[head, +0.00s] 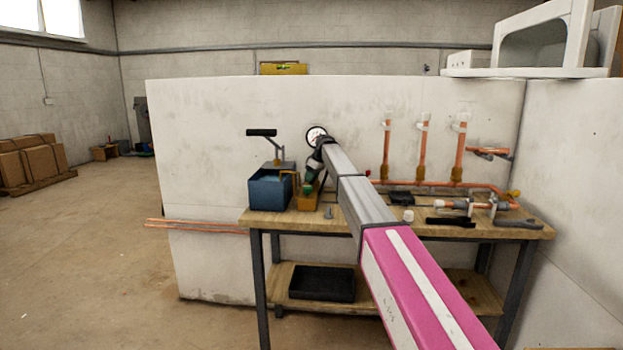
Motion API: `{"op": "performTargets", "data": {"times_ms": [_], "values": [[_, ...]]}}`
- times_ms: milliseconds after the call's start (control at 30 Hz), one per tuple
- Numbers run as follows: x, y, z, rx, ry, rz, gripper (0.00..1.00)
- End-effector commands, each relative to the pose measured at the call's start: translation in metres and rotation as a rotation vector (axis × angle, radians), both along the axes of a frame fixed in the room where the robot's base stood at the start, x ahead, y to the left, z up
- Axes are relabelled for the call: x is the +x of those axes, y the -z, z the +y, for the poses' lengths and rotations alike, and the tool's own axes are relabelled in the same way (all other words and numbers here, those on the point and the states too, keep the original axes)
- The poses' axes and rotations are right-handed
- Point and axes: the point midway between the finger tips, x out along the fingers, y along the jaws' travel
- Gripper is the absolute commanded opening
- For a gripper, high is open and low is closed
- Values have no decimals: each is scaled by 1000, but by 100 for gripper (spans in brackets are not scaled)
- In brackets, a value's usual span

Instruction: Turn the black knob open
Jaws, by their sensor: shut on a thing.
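My gripper (309,187) is at the far end of my arm, pointing down beside the blue box (268,190) on the workbench. It is small and dark with green at its tip, and is shut on the black knob. The knob itself is hidden by the gripper, so its turn position cannot be told. A yellow-orange part (306,201) shows just below the gripper.
The wooden bench (400,226) carries copper pipes (422,150), a black tool (450,221) and a small white cylinder (408,215) right of my arm. A black tray (322,283) lies on the lower shelf. White panels stand behind and right.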

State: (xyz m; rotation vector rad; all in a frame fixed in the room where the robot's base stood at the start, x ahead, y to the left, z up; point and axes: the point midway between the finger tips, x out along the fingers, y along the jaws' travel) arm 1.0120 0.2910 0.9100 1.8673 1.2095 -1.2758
Motion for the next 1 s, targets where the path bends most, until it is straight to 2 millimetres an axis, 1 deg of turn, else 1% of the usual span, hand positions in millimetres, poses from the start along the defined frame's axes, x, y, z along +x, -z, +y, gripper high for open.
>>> {"op": "performTargets", "data": {"times_ms": [367, 400, 467, 500, 800, 867, 1000], "values": [[-1, 0, 1, 2, -5, 3, 16], [-1, 0, 1, 1, -5, 3, 43], [-1, 0, 1, 1, -4, 2, 63], [-1, 0, 1, 0, -4, 3, 64], [-1, -2, -1, 0, -4, 1, 64], [-1, -6, -2, 0, -4, 1, 64], [-4, -26, -9, 0, -3, 0, 64]]}}
